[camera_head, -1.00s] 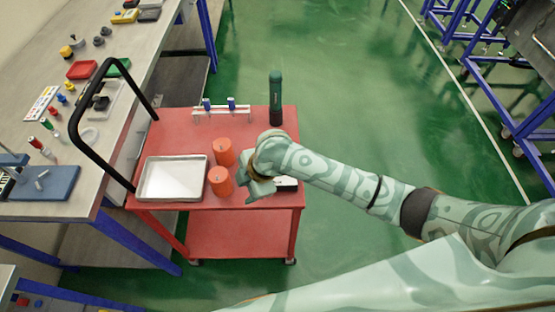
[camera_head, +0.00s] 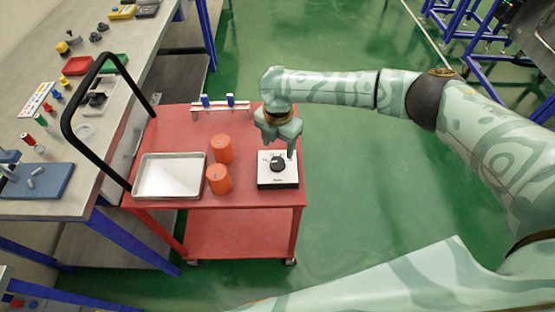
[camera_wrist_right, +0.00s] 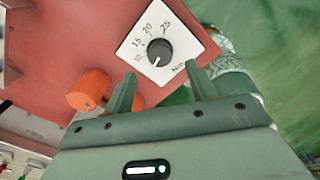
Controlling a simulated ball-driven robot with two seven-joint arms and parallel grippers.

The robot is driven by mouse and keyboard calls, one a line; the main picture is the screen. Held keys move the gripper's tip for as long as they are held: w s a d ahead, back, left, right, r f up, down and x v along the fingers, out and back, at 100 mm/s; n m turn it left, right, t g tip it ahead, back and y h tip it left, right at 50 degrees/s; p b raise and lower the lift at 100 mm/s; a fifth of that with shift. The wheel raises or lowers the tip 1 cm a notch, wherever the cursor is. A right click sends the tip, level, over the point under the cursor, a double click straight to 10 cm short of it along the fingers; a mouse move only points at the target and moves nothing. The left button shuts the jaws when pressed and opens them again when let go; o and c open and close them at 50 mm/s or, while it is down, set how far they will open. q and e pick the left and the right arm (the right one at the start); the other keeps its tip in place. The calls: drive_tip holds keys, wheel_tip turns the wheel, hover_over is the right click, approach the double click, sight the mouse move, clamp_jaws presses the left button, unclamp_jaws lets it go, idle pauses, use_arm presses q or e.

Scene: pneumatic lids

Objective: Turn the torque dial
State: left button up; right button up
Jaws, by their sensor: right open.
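The torque dial is a black knob (camera_head: 278,163) on a white-topped block (camera_head: 264,180) at the right front of the red cart. In the right wrist view the knob (camera_wrist_right: 159,52) sits on a white face (camera_wrist_right: 183,35) marked 10, 15, 20, 25 and Nm. Its pale pointer line faces down in that picture, near the 10 side. My right gripper (camera_head: 277,148) hangs just behind the dial, apart from it. In the wrist view the two fingers of this gripper (camera_wrist_right: 161,76) are spread and empty, with the knob beyond them. My left gripper is not in view.
The red cart (camera_head: 230,195) also carries two orange cylinders (camera_head: 221,149) (camera_head: 219,180), a metal tray (camera_head: 170,176) and a small rack (camera_head: 221,107) with blue clips. A black handle (camera_head: 85,152) rises at its left, beside a cluttered grey bench (camera_head: 60,125).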

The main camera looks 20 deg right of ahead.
sight(278, 161)
wheel_tip(278, 161, down, 6)
drive_tip(key=shift+f+b, duration=0.25)
drive_tip(key=shift+b, duration=0.55)
drive_tip(key=c, duration=1)
